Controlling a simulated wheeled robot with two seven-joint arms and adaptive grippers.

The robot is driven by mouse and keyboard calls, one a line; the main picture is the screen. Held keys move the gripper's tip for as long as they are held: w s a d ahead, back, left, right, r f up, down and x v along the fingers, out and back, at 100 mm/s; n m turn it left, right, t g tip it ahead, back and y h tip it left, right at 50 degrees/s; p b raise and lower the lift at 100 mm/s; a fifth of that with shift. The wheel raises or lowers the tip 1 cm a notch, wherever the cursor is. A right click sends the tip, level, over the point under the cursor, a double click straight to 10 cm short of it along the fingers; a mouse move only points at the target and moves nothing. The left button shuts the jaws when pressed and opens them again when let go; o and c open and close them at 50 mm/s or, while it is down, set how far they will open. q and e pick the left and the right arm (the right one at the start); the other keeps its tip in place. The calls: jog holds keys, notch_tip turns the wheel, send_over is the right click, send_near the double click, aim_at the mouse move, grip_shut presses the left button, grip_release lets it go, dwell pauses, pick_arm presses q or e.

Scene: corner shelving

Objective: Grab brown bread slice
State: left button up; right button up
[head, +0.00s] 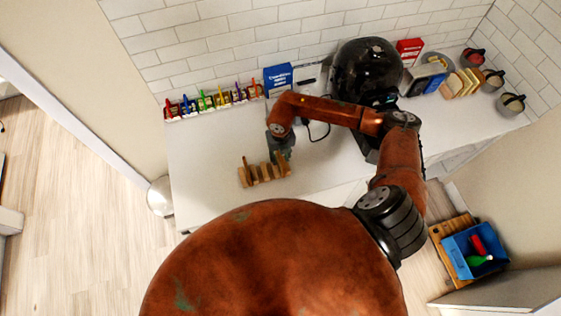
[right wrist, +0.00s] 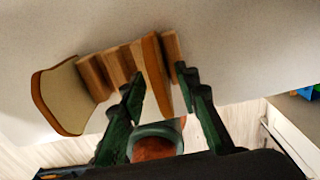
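A wooden rack (head: 265,174) stands on the white counter below my right gripper (head: 281,154). In the right wrist view the rack (right wrist: 110,68) holds two bread slices with pale faces and brown crusts. One slice (right wrist: 60,98) is at the rack's left end. The other slice (right wrist: 154,75) stands near the right end, between the fingers of my right gripper (right wrist: 160,82). The fingers are apart, with a visible gap on the right side of this slice. In the head view the gripper partly hides that end of the rack. My left gripper is not in view.
A row of coloured items (head: 212,101) and a blue box (head: 278,79) stand along the wall. A black rounded appliance (head: 366,68) is behind my right arm. More bread slices (head: 462,82) and several pots (head: 511,103) stand at the right. The counter left of the rack is clear.

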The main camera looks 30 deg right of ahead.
grip_shut()
jog(key=shift+r, duration=0.15)
dwell(0.4)
